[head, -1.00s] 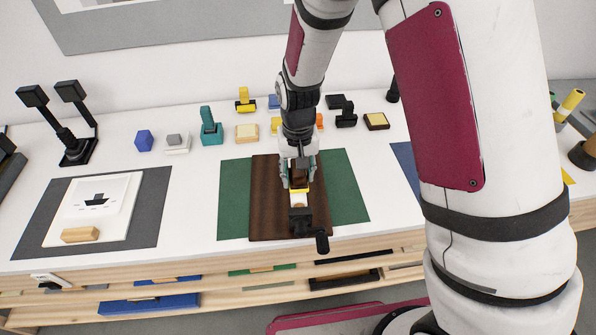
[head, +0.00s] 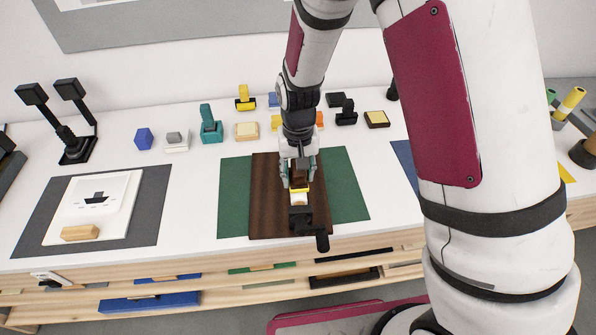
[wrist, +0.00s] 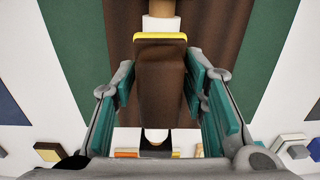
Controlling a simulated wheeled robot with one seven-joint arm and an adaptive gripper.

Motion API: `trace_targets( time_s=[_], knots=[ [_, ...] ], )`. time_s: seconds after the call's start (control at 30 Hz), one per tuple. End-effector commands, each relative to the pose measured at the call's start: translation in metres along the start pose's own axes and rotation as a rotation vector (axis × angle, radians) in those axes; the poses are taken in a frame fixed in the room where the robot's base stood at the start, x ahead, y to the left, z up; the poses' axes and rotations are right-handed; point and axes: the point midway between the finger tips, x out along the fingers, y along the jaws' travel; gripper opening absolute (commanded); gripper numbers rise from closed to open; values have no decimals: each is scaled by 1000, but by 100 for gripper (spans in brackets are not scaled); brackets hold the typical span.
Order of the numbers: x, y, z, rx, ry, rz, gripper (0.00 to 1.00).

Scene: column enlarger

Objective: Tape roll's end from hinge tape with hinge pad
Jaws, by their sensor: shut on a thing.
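My gripper (head: 300,174) points down over the dark brown board (head: 265,205). It is shut on a brown block with a yellow edge, which I take to be the hinge pad (wrist: 161,80). The yellow edge (wrist: 160,37) faces away from the wrist camera. Just beyond it is a white band with a tan part, likely the tape roll's end (wrist: 161,23); the white also shows in the head view (head: 298,199). I cannot tell whether pad and white band touch. A black holder (head: 300,218) with a handle stands at the board's front edge. My fingers hide part of the pad.
The board lies on a green mat (head: 347,188). A grey mat (head: 40,222) with a white picture panel (head: 118,190) and a wooden block (head: 81,233) lies at left. Several small blocks and tools, including a teal one (head: 210,127), stand along the back. White table between the mats is free.

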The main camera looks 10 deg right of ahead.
Motion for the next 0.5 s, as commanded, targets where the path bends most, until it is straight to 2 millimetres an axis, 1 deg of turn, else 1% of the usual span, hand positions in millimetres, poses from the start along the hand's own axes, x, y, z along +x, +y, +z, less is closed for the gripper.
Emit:
trace_targets(
  time_s=[0.5],
  knots=[
    [5, 0, 0, 0, 0, 0, 0]
  ],
)
